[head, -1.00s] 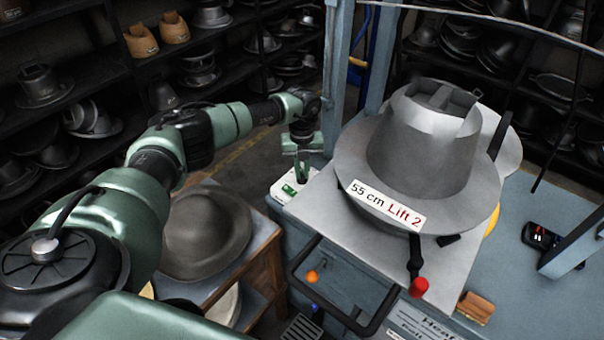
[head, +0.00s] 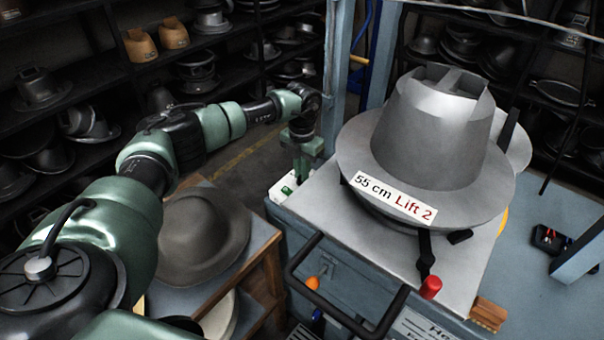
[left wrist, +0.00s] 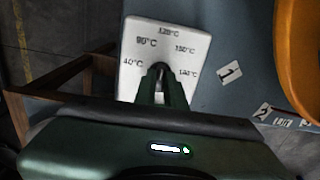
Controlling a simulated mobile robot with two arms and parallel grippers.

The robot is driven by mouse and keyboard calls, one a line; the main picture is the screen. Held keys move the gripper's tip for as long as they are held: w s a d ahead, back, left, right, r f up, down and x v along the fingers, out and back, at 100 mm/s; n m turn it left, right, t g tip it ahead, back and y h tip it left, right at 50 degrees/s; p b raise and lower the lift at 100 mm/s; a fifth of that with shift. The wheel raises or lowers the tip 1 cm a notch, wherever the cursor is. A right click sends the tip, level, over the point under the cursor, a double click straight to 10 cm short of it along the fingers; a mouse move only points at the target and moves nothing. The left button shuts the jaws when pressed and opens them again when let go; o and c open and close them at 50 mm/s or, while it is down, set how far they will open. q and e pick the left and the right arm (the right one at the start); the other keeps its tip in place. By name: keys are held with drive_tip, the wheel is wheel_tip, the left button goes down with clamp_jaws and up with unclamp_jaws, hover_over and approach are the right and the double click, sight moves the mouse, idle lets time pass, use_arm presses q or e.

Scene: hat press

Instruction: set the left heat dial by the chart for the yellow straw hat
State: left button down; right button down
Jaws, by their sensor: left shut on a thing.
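The left heat dial's white plate (head: 283,188) is at the left corner of the press bench in the head view. In the left wrist view the plate (left wrist: 150,38) carries temperature marks in an arc, blurred; 40°C is at the left and 120°C at the top. My left gripper (left wrist: 161,82) is shut on the dark dial knob (left wrist: 160,68) and hides much of it, so I cannot tell its exact setting. It also shows in the head view (head: 301,172). A yellow rim (head: 501,220) peeks out behind the press plate. My right gripper is not in view.
The metal hat form (head: 440,130) carries a "55 cm Lift 2" label. A black handle frame (head: 345,312) and red knob (head: 430,287) stand at the bench front. A partly cut-off printed sheet (head: 425,328) is at the bottom. A grey hat (head: 203,232) lies on the left side table.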

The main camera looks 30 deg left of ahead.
use_arm(q)
drive_tip(key=shift+r, duration=0.1)
idle(0.5)
drive_tip(key=c, duration=1.5)
unclamp_jaws()
wheel_tip(320, 180, up, 8)
drive_tip(key=shift+f+b, duration=0.1)
drive_tip(key=shift+b, duration=0.85)
drive_tip(key=shift+s, duration=0.1)
